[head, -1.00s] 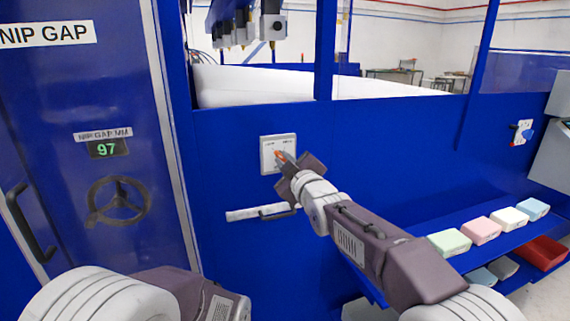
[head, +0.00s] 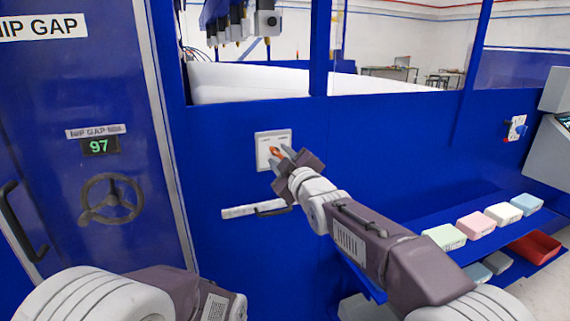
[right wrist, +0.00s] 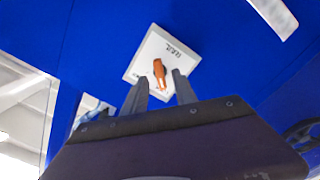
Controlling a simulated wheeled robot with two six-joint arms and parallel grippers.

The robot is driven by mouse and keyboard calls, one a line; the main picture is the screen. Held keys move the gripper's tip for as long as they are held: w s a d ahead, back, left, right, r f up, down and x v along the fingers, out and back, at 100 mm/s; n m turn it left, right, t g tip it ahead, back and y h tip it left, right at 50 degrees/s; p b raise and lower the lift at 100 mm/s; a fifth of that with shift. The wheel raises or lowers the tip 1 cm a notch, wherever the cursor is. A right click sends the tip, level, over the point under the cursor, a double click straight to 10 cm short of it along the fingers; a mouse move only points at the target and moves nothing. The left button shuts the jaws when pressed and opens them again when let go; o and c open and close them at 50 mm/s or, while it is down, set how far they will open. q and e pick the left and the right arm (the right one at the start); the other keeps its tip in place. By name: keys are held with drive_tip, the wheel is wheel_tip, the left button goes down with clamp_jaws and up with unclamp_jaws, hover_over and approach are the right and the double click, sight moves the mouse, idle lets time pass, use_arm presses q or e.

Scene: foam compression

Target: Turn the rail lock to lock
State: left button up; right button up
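The rail lock is a white square plate (head: 266,137) with a small orange knob (head: 276,152) on the blue machine wall. In the right wrist view the plate (right wrist: 150,45) looks tilted and the orange knob (right wrist: 159,72) stands in its middle. My right gripper (head: 281,159) is in front of the plate with its fingertips near the knob. In the right wrist view the gripper (right wrist: 158,87) has its two grey fingers apart, one on each side of the knob's line, with a gap showing. My left gripper is out of view; only part of my left arm shows at the bottom left.
A drawer-like handle with a white label (head: 255,209) is below the plate. A door with a handwheel (head: 111,199) and a display (head: 100,147) reading 97 is at left. A blue shelf with several foam blocks (head: 476,225) and a red bin (head: 535,247) is at right.

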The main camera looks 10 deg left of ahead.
drive_tip(key=b+v, duration=0.2)
drive_tip(key=v, duration=0.6)
